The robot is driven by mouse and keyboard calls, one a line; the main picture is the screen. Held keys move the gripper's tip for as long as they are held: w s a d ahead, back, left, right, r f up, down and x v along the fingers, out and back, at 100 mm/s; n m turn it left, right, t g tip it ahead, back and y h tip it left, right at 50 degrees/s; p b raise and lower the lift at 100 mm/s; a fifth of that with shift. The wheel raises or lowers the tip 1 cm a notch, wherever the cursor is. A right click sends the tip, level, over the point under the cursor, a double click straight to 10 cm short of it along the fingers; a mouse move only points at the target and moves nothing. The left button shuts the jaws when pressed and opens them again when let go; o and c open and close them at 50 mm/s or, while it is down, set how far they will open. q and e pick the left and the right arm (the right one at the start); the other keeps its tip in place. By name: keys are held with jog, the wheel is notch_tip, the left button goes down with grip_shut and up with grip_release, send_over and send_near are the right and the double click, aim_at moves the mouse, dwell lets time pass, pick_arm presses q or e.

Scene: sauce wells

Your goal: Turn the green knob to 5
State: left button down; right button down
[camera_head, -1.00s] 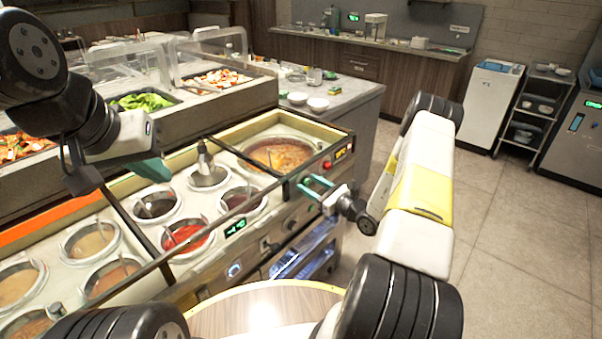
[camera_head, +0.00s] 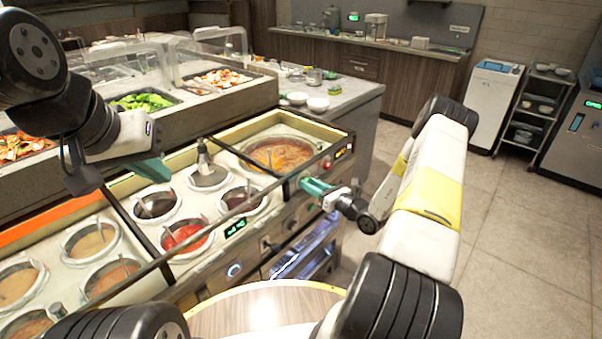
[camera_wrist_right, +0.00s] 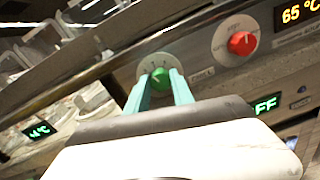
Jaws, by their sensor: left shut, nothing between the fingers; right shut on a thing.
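The green knob (camera_wrist_right: 160,77) sits on a round white dial (camera_wrist_right: 155,66) on the counter's front panel in the right wrist view. My right gripper (camera_wrist_right: 161,79) has its two teal fingers on either side of the knob and is shut on it. The dial's marks and the knob's pointer are too small to read. In the head view the right gripper (camera_head: 308,186) is at the counter's front edge and the knob is hidden behind its fingers. My left gripper (camera_head: 152,170) is shut and empty above the sauce wells at the left.
A red knob (camera_wrist_right: 242,43) on its own dial is right of the green one, beside a display reading 65 °C (camera_wrist_right: 300,12). Another display (camera_wrist_right: 266,104) reads OFF. A soup well (camera_head: 278,153) lies behind the panel. Open floor (camera_head: 520,230) is to the right.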

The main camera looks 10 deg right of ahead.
jog(key=m, duration=0.4)
jog(key=shift+d+m, duration=0.1)
jog(key=shift+m, duration=0.2)
jog(key=m, duration=1.5)
jog(key=shift+w+d+g+y, duration=0.1)
jog(key=shift+g+y, duration=0.2)
jog(key=shift+g, duration=0.1)
jog(key=c, duration=1.1)
grip_release()
